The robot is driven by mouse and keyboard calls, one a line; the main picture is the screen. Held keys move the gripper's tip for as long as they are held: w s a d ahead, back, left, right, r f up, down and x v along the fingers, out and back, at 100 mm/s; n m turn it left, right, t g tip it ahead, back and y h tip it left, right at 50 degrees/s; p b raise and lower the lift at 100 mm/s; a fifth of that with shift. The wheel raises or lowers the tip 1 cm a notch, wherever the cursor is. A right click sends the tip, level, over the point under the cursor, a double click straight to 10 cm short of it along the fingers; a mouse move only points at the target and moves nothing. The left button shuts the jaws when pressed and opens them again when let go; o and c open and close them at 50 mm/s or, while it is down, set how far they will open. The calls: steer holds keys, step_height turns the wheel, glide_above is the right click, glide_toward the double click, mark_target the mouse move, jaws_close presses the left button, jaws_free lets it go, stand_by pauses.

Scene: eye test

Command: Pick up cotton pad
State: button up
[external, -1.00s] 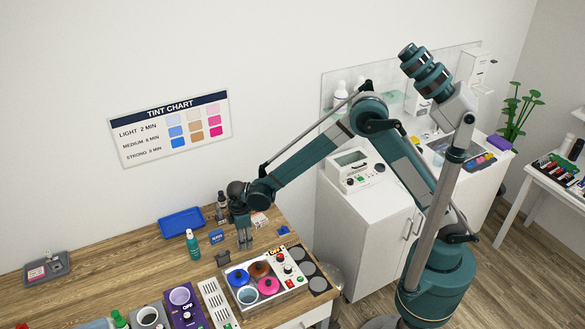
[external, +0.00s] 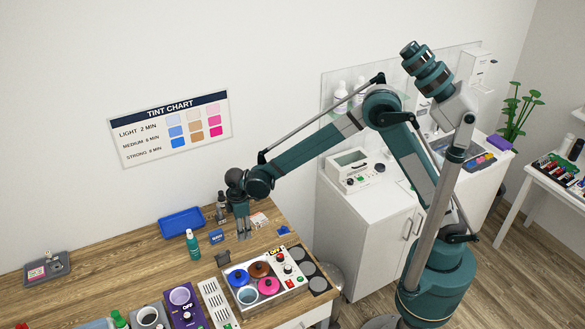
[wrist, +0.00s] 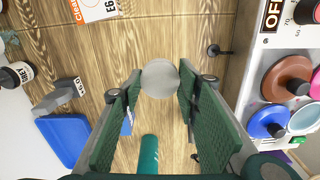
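The cotton pad (wrist: 160,78) is a pale grey-white disc in the wrist view, between the tips of my two green-padded fingers. Its left and right edges meet the fingertips. My gripper (wrist: 160,82) appears shut on it, with the fingers held apart by its width. In the external view my gripper (external: 244,236) points down above the wooden table, and the pad is too small to make out there.
A teal bottle (external: 192,243), a small blue box (external: 216,237) and a blue tray (external: 181,223) stand left of my gripper. A pot warmer with coloured lids (external: 257,291) is in front.

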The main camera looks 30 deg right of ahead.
steer(key=shift+r, duration=1.65)
